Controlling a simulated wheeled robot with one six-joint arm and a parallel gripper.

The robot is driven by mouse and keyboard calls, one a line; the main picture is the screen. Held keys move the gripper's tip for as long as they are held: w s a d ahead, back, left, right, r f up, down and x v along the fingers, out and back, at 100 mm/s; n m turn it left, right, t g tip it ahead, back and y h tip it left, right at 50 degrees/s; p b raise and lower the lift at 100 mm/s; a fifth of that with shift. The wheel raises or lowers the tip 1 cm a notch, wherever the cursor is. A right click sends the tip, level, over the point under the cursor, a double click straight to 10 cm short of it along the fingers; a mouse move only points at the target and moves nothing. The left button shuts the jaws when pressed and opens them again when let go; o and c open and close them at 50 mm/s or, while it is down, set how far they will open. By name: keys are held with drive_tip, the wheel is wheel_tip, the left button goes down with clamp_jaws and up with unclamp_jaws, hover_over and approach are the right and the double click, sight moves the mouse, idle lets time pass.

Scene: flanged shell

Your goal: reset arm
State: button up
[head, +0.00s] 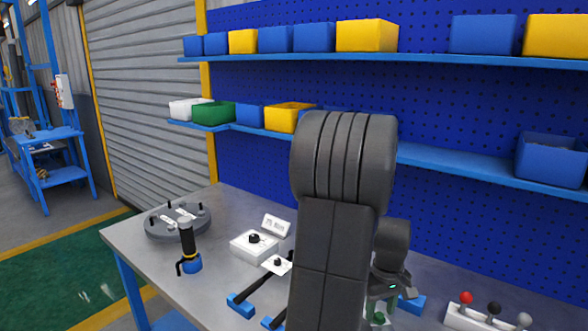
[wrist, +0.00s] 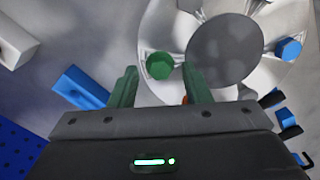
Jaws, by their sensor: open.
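My gripper (wrist: 160,76) is open, with its two green fingers apart in the wrist view. A green hexagonal bolt head (wrist: 160,66) shows in the gap between the fingertips; I cannot tell how far beyond them it is. It is at the edge of a pale flanged shell (wrist: 157,25) with a dark round centre (wrist: 223,50). A blue hexagonal head (wrist: 288,49) is on the shell's right side. In the head view, my gripper (head: 379,312) is low over the bench, partly hidden by my arm. The shell is not clearly visible there.
The grey bench (head: 130,236) carries a round grey plate with pegs (head: 180,233), a black-and-blue tool (head: 188,250), a white switch box (head: 254,247) and a box with coloured knobs (head: 470,319). Shelves of bins (head: 367,36) stand behind. A blue block (wrist: 80,88) lies left of the fingers.

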drive_tip(key=shift+n, duration=1.3)
drive_tip(key=shift+r, duration=0.1)
